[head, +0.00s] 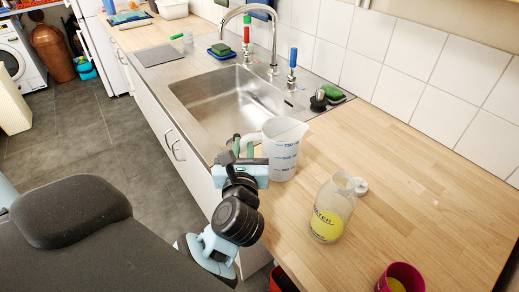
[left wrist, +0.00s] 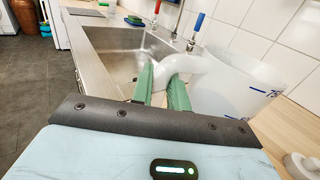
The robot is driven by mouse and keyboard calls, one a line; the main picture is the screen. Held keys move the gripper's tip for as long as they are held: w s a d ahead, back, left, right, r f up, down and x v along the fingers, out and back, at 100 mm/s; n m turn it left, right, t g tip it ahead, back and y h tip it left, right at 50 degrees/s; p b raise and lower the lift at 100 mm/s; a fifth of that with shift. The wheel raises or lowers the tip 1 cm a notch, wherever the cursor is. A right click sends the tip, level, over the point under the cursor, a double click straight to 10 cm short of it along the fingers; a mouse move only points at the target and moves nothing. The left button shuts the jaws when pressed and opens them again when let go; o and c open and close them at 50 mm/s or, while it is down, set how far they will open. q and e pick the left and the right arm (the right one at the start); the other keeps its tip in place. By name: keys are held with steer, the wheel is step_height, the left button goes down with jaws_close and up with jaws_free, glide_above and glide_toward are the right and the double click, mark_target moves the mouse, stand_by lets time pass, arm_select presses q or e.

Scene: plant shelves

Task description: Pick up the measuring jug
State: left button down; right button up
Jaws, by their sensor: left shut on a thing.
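The measuring jug (head: 284,149) is translucent white with blue markings. It stands upright at the left edge of the wooden counter, close to the sink, with its handle toward my arm. My left gripper (head: 243,146) is at the handle, its green fingers shut on it. In the left wrist view the jug (left wrist: 235,88) is at the right, and its handle runs between the green fingers of the gripper (left wrist: 163,82). Whether the jug's base touches the counter is hard to tell. My right gripper is not in view.
A bottle with yellow contents (head: 331,212) stands in front of the jug, with a white cap (head: 360,186) beside it. A magenta cup (head: 401,278) is at the front. The sink (head: 225,100) and tap (head: 272,45) lie behind. The counter's right side is clear.

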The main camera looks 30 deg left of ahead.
arm_select(q)
steer(key=shift+r, duration=0.2)
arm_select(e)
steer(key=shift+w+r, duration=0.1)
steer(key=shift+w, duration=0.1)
arm_select(q)
steer(key=shift+r, duration=1.3)
steer(key=s+a+r+p, duration=0.1)
steer(key=s+a+p, duration=0.1)
steer(key=s, duration=0.5)
steer(key=s+a+r+p, duration=0.1)
steer(key=s+p, duration=0.2)
steer(key=s, duration=0.5)
steer(key=shift+s+a, duration=0.2)
steer(key=shift+a, duration=0.2)
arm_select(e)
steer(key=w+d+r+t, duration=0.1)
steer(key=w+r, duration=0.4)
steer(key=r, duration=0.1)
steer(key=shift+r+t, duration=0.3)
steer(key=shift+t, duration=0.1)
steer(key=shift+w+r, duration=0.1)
